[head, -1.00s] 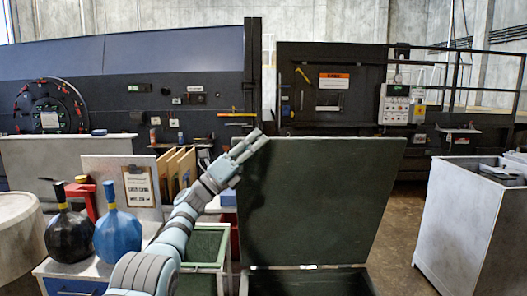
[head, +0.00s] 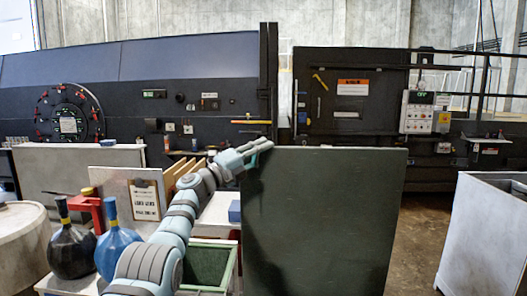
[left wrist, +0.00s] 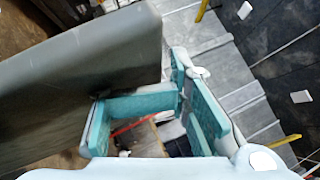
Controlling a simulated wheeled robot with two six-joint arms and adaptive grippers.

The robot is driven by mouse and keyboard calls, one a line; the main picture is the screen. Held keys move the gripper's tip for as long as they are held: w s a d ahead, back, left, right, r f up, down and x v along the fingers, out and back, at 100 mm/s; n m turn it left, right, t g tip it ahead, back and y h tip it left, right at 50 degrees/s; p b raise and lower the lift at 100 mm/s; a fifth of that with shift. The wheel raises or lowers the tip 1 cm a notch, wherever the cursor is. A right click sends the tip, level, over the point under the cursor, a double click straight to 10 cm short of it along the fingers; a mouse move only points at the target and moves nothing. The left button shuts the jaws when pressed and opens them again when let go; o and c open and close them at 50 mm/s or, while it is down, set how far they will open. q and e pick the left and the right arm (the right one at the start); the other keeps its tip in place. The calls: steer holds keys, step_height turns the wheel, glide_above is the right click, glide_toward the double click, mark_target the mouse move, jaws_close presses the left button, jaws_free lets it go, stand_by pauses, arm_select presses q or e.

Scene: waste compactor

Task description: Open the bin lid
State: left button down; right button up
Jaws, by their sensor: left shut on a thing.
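The bin lid (head: 325,220) is a large dark green panel standing raised and roughly upright in the head view, its lower edge out of the frame. My left gripper (head: 257,150) is at the lid's top left corner, shut on its edge. In the left wrist view the lid (left wrist: 85,80) is a grey-green slab running to the teal fingers of the left gripper (left wrist: 150,105). The exact contact is partly hidden. The bin body is hidden behind the lid or below the frame. My right gripper is not in view.
A green-rimmed open box (head: 232,262) stands left of the lid. A black bottle (head: 72,245) and a blue bottle (head: 115,245) stand on a cabinet at the left. A grey container (head: 480,235) stands at the right, with bare floor (head: 420,240) between. A dark machine (head: 360,110) stands behind.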

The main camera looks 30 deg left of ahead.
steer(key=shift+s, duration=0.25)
